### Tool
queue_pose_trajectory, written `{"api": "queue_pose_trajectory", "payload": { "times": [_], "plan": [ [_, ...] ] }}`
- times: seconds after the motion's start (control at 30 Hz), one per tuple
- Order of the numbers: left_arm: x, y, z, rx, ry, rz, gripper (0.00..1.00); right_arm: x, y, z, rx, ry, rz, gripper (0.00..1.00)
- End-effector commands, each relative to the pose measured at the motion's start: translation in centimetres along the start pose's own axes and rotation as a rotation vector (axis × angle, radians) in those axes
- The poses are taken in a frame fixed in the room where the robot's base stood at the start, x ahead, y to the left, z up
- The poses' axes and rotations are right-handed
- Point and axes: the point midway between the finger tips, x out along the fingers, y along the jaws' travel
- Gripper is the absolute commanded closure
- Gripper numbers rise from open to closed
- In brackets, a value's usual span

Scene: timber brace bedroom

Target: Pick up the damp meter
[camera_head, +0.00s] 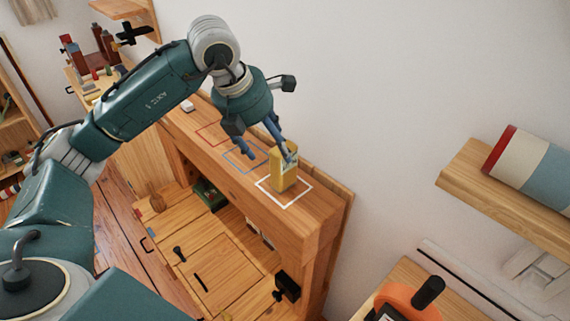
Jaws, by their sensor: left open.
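A small yellow block-like device with a grey face, which looks like the damp meter (284,175), stands upright on the wooden ledge inside a white square outline (298,198). My left gripper (267,152) is above and beside it with its fingers apart. One finger reaches the top of the yellow device in the picture; whether it touches cannot be told. The other finger is to the left, over the blue outline (236,162). My right gripper is not in view.
A red outline (205,138) and a small white item (187,106) are farther along the ledge (316,212). The wall is close behind. A wall shelf (463,183) holds a striped cylinder (530,165) at right. An orange device (410,297) stands at bottom right.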

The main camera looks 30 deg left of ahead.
Motion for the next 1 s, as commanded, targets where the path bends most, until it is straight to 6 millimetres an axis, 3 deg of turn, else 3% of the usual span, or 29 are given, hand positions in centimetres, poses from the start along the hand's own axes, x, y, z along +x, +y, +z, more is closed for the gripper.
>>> {"api": "queue_pose_trajectory", "payload": {
  "times": [0.1, 0.37, 0.53, 0.67, 0.97, 1.0],
  "plan": [
    [1.9, -0.1, 0.0, 0.000, 0.004, -0.004, 0.32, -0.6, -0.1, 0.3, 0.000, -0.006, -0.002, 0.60],
    [4.1, -0.1, 0.0, 0.001, 0.003, -0.006, 0.32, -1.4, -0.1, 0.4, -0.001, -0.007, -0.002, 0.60],
    [6.5, 0.2, 0.1, 0.002, 0.005, -0.008, 0.32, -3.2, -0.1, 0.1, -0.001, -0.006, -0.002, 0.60],
    [8.2, 0.1, 0.1, 0.002, 0.002, -0.007, 0.32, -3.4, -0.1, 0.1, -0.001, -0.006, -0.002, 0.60],
    [8.8, 0.2, 0.1, 0.003, -0.001, -0.005, 0.32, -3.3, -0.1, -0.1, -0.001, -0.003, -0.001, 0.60],
    [8.8, 0.2, 0.1, 0.003, -0.001, -0.005, 0.40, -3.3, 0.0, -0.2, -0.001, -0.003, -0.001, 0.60]
  ]
}}
